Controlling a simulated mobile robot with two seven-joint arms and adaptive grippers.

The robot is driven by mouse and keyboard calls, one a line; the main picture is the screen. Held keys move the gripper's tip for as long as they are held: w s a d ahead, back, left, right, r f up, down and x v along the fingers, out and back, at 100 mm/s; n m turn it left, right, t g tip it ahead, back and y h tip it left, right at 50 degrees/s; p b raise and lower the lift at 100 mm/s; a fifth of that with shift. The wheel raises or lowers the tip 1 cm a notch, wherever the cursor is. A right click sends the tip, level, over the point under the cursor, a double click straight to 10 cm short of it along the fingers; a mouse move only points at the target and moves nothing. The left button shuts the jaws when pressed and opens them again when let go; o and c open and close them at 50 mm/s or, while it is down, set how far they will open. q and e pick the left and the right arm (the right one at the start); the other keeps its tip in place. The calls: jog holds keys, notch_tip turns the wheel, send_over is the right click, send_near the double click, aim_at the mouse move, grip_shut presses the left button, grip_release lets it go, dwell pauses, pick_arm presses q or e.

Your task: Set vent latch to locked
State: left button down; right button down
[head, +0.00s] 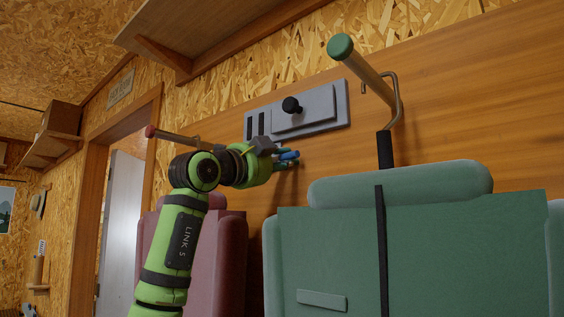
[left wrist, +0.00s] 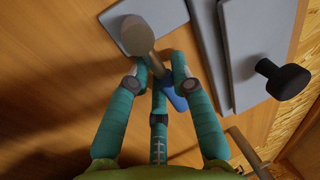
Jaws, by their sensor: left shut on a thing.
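A grey panel (head: 320,108) with a black knob (head: 291,105) is mounted on the plank wall; the knob also shows at the right of the left wrist view (left wrist: 283,79). My left gripper (head: 288,158) is just below the panel's lower left part. In the left wrist view its teal fingers (left wrist: 160,85) are closed around the stem of a lever with a tan rounded end (left wrist: 137,36), over a small grey plate (left wrist: 113,22). A blue piece (left wrist: 176,104) shows between the fingers. The lever is hidden behind the gripper in the head view. My right gripper is not in view.
A green-tipped peg (head: 341,47) and a metal hook (head: 397,98) jut out right of the panel. A green seat back (head: 420,250) and a dark red one (head: 230,260) stand in front of the wall. A red-tipped peg (head: 150,131) is left; a shelf (head: 215,35) is above.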

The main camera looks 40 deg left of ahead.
pick_arm(q)
jog(key=shift+s+r, duration=0.15)
jog(key=shift+r, duration=0.1)
jog(key=c, duration=1.3)
grip_release()
jog(key=shift+o, duration=1.2)
jog(key=shift+a, duration=0.1)
jog(key=shift+w+f, duration=0.15)
jog(key=shift+w, duration=0.1)
jog(key=shift+s, duration=0.15)
jog(key=v, duration=1.2)
jog(key=shift+f, duration=0.1)
